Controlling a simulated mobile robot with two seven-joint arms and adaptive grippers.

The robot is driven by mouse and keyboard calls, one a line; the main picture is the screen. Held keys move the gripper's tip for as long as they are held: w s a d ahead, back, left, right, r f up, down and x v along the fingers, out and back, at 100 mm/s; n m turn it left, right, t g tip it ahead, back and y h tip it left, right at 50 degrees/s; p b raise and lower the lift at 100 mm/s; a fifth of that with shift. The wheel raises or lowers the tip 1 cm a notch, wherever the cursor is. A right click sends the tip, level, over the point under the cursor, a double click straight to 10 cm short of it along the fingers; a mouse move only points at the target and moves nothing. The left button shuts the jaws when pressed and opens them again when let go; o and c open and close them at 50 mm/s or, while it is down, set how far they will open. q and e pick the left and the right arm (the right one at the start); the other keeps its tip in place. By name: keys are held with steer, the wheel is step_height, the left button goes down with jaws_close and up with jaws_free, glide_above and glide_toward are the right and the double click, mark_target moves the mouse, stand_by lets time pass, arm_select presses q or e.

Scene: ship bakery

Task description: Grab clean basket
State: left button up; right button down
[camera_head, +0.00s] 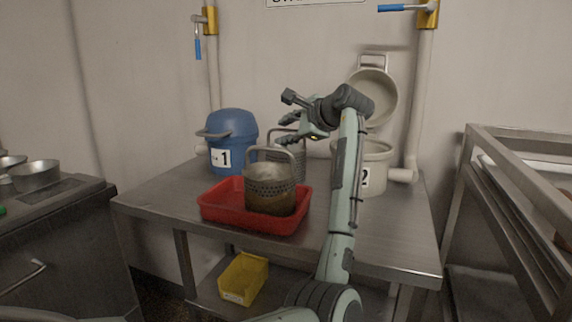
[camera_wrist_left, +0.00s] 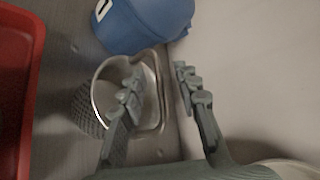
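A clean grey mesh basket (camera_head: 299,145) with a raised wire handle stands on the steel table, behind the red tray and partly hidden. In the left wrist view the clean basket (camera_wrist_left: 90,112) shows its round rim and handle. My left gripper (camera_head: 287,118) is open above it. In the left wrist view the fingers of my left gripper (camera_wrist_left: 158,82) are apart, with part of the handle seen between them; contact cannot be told. Another basket (camera_head: 270,190), brown and dirty in its lower part, stands in the red tray (camera_head: 222,207). My right gripper is not in view.
A blue lidded pot marked 1 (camera_head: 232,135) stands left of the clean basket. A pale pot marked 2 (camera_head: 376,155), lid open, stands right, partly behind my arm. A yellow bin (camera_head: 243,278) is on the lower shelf. The table's left front (camera_head: 160,200) is clear.

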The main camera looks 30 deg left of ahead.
arm_select(q)
jaws_close()
steer(key=shift+r, duration=0.15)
stand_by(0.4)
